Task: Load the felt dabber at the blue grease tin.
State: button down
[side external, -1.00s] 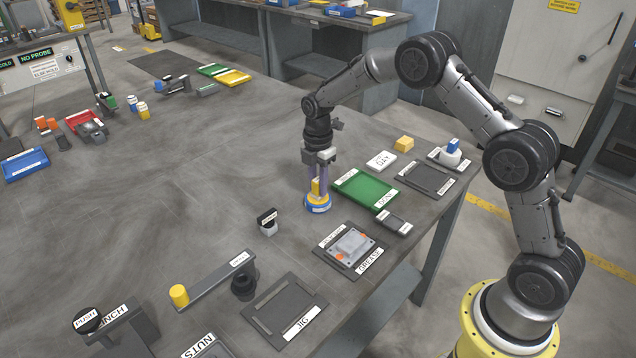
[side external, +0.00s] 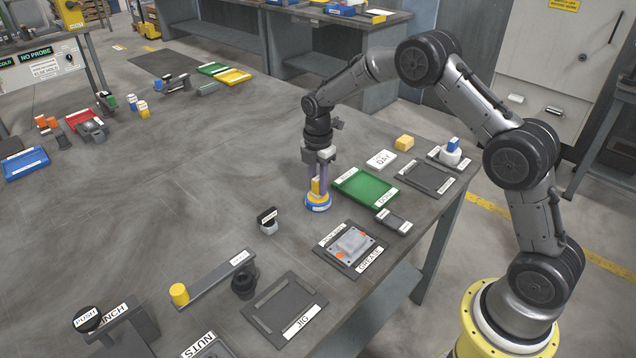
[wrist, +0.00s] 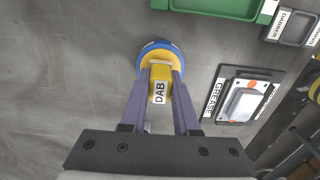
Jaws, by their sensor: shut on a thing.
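My gripper (side external: 317,190) is shut on the yellow dabber (side external: 316,186), between its two purple-grey fingers. In the wrist view the dabber (wrist: 160,86) carries a "DAB" label, and the gripper (wrist: 160,80) grips it at its sides. The blue grease tin (side external: 317,206) is on the table directly under the dabber, and its blue rim (wrist: 160,44) shows around a tan top in the wrist view. The dabber's lower end is at the tin's top; I cannot tell how firmly it touches. The felt is hidden.
A green tray (side external: 366,189) lies right of the tin. A "GREASE" plate with a metal part (side external: 351,246) is nearer the camera. A small black-topped block (side external: 267,220) stands to the left front. The table left of the tin is largely clear.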

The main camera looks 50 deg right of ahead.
aim_at(317, 178)
jog(key=shift+r, duration=3.5)
jog(key=shift+a+r, duration=0.1)
jog(key=shift+a, duration=0.05)
jog(key=s+a+r+m, duration=0.2)
jog(key=m, duration=0.8)
jog(key=s+a+r+m, duration=0.2)
jog(key=s+r+m, duration=0.1)
jog(key=m, duration=0.8)
jog(key=shift+s+a+r, duration=0.25)
jog(key=shift+s+a, duration=0.05)
jog(key=shift+a, duration=0.05)
